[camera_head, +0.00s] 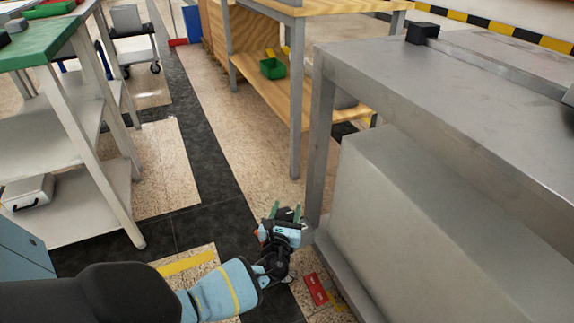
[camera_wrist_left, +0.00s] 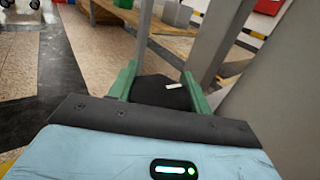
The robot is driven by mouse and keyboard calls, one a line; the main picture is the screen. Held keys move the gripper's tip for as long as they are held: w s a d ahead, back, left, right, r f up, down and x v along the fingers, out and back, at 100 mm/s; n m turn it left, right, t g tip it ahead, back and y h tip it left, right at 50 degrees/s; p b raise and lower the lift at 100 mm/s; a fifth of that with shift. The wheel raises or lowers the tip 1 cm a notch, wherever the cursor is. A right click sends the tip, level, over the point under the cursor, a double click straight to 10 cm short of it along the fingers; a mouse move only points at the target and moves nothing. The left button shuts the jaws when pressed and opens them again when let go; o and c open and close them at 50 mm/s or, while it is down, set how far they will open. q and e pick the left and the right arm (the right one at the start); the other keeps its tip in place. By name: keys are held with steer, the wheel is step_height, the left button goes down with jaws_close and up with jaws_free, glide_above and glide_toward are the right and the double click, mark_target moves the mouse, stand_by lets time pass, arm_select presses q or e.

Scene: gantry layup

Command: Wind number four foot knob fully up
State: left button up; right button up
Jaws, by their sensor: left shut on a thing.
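My left gripper (camera_head: 286,211) is low beside the near leg of the grey metal bench, with its green fingers pointing away from me. In the left wrist view, the two green fingers (camera_wrist_left: 159,74) are shut on a black knob (camera_wrist_left: 158,92) with a small white mark on its top face. The knob sits between the fingers, near the foot of a grey metal leg. No number four can be read on it. My right gripper is not in view.
The grey metal bench (camera_head: 430,85) stands on the right, with a large grey box (camera_head: 400,215) under its top. A red plate (camera_head: 316,289) lies on the floor by it. A white-shelved table (camera_head: 60,110) stands left. A dark floor strip between is clear.

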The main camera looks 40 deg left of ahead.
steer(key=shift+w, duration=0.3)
arm_select(q)
steer(key=o, duration=1)
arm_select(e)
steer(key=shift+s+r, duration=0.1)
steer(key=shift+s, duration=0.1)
arm_select(q)
steer(key=shift+s+d, duration=0.2)
steer(key=shift+s, duration=0.05)
steer(key=p+v, duration=0.2)
steer(key=v, duration=0.5)
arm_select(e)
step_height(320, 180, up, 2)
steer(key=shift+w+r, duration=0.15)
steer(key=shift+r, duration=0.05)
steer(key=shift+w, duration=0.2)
